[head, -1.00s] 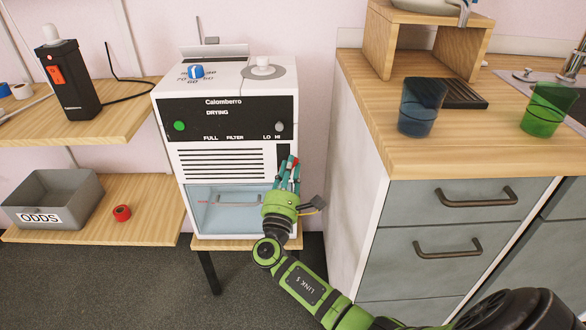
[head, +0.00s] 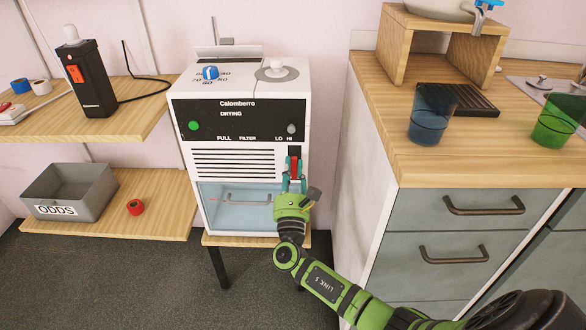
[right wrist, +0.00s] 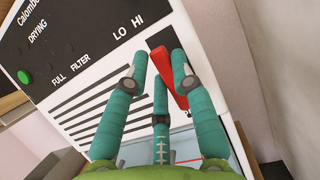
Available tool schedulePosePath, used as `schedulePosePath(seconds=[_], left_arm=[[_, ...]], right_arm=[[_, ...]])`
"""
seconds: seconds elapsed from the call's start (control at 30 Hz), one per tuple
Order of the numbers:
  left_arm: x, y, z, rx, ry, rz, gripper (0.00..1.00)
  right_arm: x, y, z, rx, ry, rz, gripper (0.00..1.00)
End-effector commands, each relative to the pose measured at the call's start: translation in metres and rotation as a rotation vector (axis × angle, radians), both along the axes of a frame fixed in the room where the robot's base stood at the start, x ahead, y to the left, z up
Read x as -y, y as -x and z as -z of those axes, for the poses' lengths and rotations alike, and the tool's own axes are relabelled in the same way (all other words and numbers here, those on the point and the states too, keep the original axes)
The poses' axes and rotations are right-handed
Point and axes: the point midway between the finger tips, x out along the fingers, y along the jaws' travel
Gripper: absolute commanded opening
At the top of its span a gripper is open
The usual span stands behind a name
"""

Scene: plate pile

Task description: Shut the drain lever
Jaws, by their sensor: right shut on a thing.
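The red drain lever (head: 294,169) is on the front of the white dryer (head: 189,140), at its right side in a dark slot. It also shows in the right wrist view (right wrist: 167,72), slanting down from the dark slot between the fingers. My right gripper (head: 294,177) is shut on the lever, with teal fingers on either side of it. My left gripper is not in view.
A wooden counter (head: 400,165) with a blue cup (head: 431,115) and a green cup (head: 557,122) stands to the right. Left are shelves with a grey ODDS bin (head: 70,190) and a red tape roll (head: 135,207). The floor in front of the dryer is open.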

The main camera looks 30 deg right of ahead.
Motion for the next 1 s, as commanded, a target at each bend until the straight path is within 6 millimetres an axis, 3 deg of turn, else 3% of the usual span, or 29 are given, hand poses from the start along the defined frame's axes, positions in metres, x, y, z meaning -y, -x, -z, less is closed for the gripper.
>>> schedulePosePath(seconds=[0.37, 0.4, 0.47, 0.83, 1.0], left_arm=[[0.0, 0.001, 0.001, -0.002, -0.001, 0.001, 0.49], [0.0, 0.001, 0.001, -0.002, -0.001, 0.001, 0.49], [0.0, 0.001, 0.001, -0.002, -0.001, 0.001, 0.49], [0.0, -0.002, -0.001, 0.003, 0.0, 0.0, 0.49], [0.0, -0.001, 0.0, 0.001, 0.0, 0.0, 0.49]], right_arm=[[-0.001, 0.0, 0.002, -0.007, 0.008, -0.001, 0.0], [-0.001, 0.0, 0.002, -0.007, 0.008, -0.001, 0.29], [-0.001, 0.0, 0.001, -0.007, 0.008, -0.001, 0.49], [-0.002, 0.002, 0.002, -0.005, 0.005, -0.001, 0.49], [-0.012, 0.018, 0.011, -0.007, 0.005, -0.003, 0.49]])
